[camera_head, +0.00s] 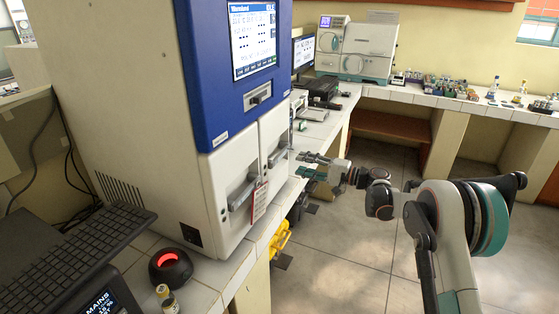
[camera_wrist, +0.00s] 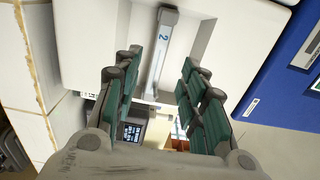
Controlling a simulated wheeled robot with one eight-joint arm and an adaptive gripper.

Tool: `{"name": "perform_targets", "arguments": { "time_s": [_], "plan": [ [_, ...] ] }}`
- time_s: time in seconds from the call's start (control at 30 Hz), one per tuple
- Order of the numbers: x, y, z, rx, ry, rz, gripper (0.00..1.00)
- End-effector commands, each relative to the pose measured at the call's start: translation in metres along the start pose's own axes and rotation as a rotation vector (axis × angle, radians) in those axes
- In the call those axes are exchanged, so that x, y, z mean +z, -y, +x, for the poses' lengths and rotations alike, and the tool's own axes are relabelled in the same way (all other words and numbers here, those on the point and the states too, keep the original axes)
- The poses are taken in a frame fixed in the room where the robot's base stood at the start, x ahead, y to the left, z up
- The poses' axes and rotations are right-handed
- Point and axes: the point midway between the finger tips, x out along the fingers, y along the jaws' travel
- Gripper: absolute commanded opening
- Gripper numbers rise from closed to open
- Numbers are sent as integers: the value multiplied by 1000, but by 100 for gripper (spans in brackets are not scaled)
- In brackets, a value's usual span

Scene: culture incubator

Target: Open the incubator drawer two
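The incubator (camera_head: 210,100) is a tall white and blue machine with two drawer fronts side by side below its screen. Drawer two (camera_head: 271,132) is the farther front and looks flush with the body. Its grey bar handle (camera_head: 278,156) also shows in the wrist view (camera_wrist: 163,45), with a blue "2" on it. My gripper (camera_head: 308,166) is in front of drawer two. In the wrist view its teal-padded fingers (camera_wrist: 161,62) are spread apart, one on each side of the handle, with visible gaps. Nothing is held between them.
The nearer drawer (camera_head: 228,165) has its own handle and a hanging red and white tag (camera_head: 259,201). A tiled counter (camera_head: 287,203) edge runs below the drawers. A dark keyboard (camera_head: 85,245) and a round black device (camera_head: 170,268) are nearby. Open floor (camera_head: 340,260) lies to the right.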

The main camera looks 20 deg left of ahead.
Motion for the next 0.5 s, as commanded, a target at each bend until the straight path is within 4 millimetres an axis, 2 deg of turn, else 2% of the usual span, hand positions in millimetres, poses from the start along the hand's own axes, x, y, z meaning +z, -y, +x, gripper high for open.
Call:
{"name": "perform_targets", "arguments": {
  "time_s": [0.03, 0.3, 0.5],
  "plan": [
    [1, -2, 12, 0, 4, 0, 38],
    [1, -2, 64, 1, 3, 0, 38],
    [0, -1, 92, 1, 1, 0, 38]
  ]
}}
